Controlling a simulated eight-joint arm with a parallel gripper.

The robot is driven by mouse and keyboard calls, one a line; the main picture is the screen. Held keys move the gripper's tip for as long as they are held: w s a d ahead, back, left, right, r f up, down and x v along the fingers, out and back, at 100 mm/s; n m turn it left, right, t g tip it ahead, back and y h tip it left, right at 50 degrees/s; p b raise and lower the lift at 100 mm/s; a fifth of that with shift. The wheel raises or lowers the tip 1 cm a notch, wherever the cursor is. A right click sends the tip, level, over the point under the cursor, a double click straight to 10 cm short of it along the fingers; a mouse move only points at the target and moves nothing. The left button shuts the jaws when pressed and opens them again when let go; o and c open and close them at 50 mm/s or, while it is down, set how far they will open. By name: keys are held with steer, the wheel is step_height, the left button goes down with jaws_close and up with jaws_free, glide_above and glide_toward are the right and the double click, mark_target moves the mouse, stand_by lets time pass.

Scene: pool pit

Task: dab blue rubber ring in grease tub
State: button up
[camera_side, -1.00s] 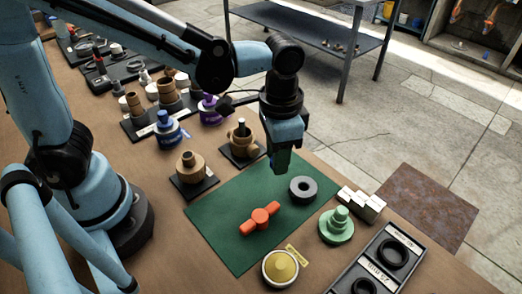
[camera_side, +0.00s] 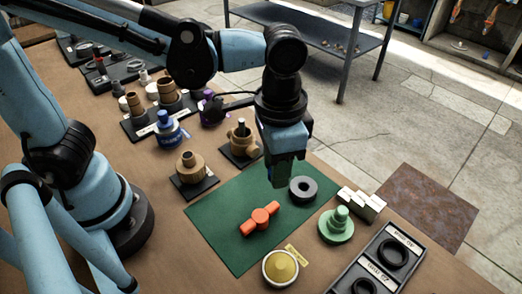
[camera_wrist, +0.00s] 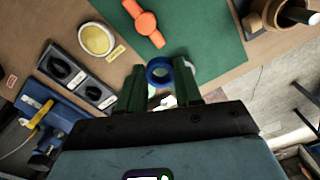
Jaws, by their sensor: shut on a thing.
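The blue rubber ring (camera_wrist: 152,78) is held between the green fingertips of my gripper (camera_wrist: 159,80) in the wrist view. In the side view the ring cannot be made out; my gripper (camera_side: 279,180) hangs above the green mat (camera_side: 217,225), just left of a dark grey ring. The grease tub (camera_side: 265,277) is a round pale tub with a yellow mound of grease, at the mat's front corner. It also shows at the upper left of the wrist view (camera_wrist: 85,47). My gripper is apart from the tub, above and behind it in the side view.
An orange valve part (camera_side: 261,216) and the dark grey ring (camera_side: 302,189) lie on the mat. A green stepped fitting (camera_side: 336,227), white blocks (camera_side: 362,204) and a black tray of rings (camera_side: 360,270) stand to the right. Brown fittings (camera_side: 190,168) stand at the mat's far left.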

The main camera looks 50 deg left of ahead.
glide_above(279, 265)
step_height(279, 265, down, 2)
steer(key=shift+a, duration=0.1)
steer(key=shift+f, duration=2.9)
steer(key=shift+f, duration=0.35)
steer(key=shift+r, duration=0.15)
step_height(279, 265, up, 7)
stand_by(0.4)
